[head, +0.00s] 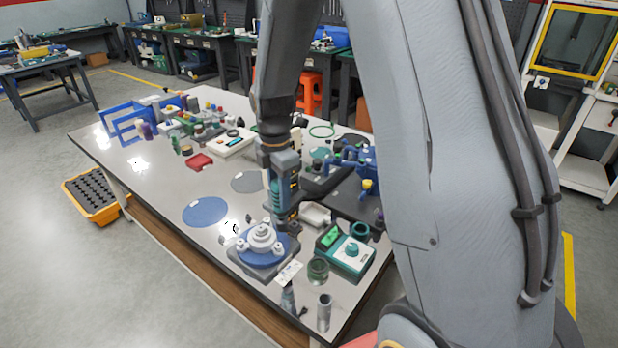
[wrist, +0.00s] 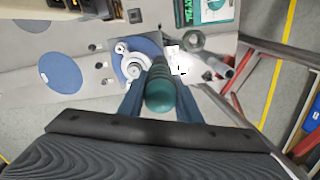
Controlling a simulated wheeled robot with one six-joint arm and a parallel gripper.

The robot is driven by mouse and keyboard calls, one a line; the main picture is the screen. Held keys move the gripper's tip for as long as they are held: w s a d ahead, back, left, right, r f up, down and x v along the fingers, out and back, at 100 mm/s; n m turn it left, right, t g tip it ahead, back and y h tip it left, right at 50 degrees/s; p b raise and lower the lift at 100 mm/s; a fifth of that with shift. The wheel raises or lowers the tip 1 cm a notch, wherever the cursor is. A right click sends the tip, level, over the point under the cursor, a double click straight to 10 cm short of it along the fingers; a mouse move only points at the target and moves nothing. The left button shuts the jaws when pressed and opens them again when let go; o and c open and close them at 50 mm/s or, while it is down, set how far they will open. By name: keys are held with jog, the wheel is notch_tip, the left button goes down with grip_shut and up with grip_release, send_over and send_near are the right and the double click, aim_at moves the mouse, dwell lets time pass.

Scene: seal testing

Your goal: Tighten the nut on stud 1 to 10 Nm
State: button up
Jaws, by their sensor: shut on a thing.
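My gripper (wrist: 160,98) is shut on a tool with a rounded dark teal handle (wrist: 160,88), held between the two fingers in the wrist view. In the head view my gripper (head: 287,212) hangs over the right side of the test flange. The white flange (head: 262,240) has a stepped hub and studs with nuts around it. It sits on a blue disc (head: 287,251) on a grey base plate (head: 250,262); the flange also shows in the wrist view (wrist: 135,65). The tool covers part of the flange, so I cannot tell which stud is number 1 or whether the tool touches a nut.
A teal device (head: 345,252) with a green screen stands right of the fixture. A green jar (head: 317,270) and a grey cylinder (head: 324,312) stand near the table's front edge. A blue disc (head: 205,212) lies left, with free table around it. Several parts crowd the back.

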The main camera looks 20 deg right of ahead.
jog(key=shift+s+a+r, duration=0.1)
jog(key=shift+s+a, duration=0.15)
jog(key=shift+a, duration=0.65)
jog(key=shift+f+b, duration=1.75)
jog(key=shift+f, duration=1.95)
dwell(0.4)
jog(key=shift+r, duration=0.15)
